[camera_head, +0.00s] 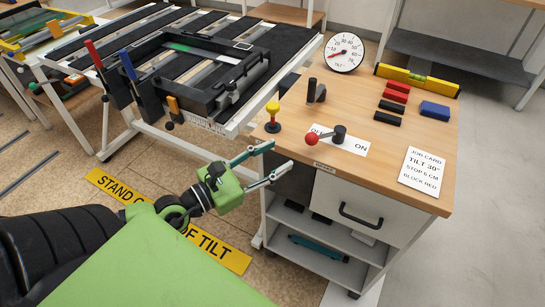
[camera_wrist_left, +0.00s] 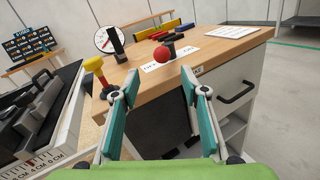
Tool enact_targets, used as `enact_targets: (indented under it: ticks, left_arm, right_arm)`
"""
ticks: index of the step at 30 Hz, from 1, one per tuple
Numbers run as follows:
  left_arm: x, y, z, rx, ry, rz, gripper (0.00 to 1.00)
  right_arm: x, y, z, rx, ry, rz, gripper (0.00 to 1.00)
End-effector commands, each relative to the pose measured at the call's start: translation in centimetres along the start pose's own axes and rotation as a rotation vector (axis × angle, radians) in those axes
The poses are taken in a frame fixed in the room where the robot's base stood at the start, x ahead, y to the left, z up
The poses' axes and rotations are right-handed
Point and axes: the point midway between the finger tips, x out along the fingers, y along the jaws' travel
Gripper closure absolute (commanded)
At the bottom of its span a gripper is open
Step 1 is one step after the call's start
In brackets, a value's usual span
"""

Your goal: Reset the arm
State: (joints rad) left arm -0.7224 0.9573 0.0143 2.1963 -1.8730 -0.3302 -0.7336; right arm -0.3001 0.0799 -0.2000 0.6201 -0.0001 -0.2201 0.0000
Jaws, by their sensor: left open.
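My left gripper (camera_head: 279,156) has a green body and two teal fingers. They are spread apart with nothing between them, in front of the left front edge of the wooden-topped cabinet (camera_head: 395,168). In the left wrist view its fingers (camera_wrist_left: 158,78) point toward the cabinet's edge. A lever with a red ball knob (camera_head: 312,139) and a dark pivot stands on an OFF/ON plate (camera_head: 352,146), just beyond the fingertips and apart from them. The red ball lies toward the OFF side. Part of the OFF lettering is hidden by the lever. My right gripper is not in view.
A yellow-topped plunger (camera_head: 273,116) stands near the cabinet's left edge. A dial gauge (camera_head: 344,53), red and black blocks, a blue block (camera_head: 435,110), a yellow level (camera_head: 418,80) and a job card (camera_head: 424,171) are on the top. A tilting bench (camera_head: 190,62) stands left.

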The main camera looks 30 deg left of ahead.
Motion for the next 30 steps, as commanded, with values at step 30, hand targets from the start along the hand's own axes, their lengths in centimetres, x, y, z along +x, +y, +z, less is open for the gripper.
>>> enact_targets:
  ticks: [30]
  left_arm:
    - [-10.2,9.6,-30.0,-1.018,0.319,0.69,0.59]
  right_arm:
    - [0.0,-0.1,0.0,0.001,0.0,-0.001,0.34]
